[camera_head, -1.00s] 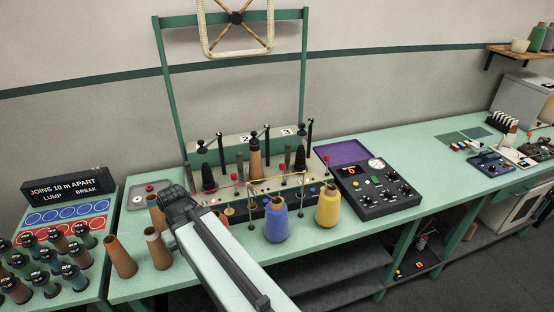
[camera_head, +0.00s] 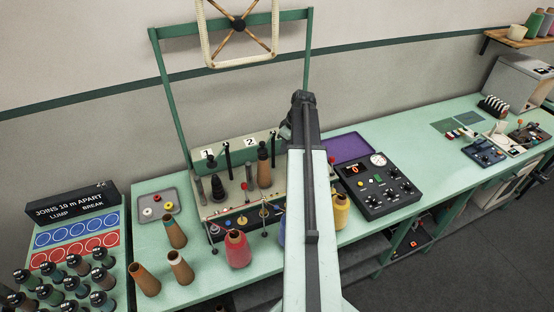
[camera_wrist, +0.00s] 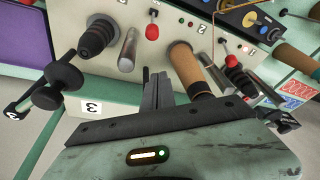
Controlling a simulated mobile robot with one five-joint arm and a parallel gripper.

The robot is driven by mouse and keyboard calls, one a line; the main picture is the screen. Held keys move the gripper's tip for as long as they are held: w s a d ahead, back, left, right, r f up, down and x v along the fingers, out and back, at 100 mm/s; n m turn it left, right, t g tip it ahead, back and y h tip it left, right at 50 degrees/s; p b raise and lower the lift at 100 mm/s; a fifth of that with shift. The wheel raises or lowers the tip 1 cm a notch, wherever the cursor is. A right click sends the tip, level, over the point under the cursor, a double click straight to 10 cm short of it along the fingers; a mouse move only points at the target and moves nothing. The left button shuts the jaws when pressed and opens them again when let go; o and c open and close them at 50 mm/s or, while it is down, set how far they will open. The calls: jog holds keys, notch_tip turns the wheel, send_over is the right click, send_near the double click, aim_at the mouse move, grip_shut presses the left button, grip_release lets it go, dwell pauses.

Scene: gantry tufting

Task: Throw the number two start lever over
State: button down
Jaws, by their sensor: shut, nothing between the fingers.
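The winder (camera_head: 236,200) carries plates 1 and 2 along its back in the head view; my arm covers its right part. In the wrist view a front plate 2 (camera_wrist: 201,28) shows between two red-knobbed levers. One red-knobbed lever (camera_wrist: 152,31) stands between the brown cone (camera_wrist: 190,68) and the black cone (camera_wrist: 97,37); the other red-knobbed lever (camera_wrist: 231,60) is right of the brown cone. I cannot tell for certain which is number two's. My gripper (camera_wrist: 157,82) is shut and empty, beside the brown cone, apart from both levers.
A grey post (camera_wrist: 128,50) and black tensioner discs (camera_wrist: 62,80) flank the gripper. A red cone (camera_head: 237,250) and brown tubes (camera_head: 180,268) stand at the winder's front.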

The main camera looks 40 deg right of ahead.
jog(key=b+x, duration=1)
jog(key=shift+s, duration=0.1)
jog(key=shift+s+f, duration=0.2)
jog(key=shift+s, duration=0.05)
jog(key=s, duration=0.3)
jog(key=shift+s+d+r+p, duration=0.1)
jog(key=shift+d+r+p, duration=0.2)
jog(key=shift+r, duration=0.1)
jog(key=shift+s, duration=0.1)
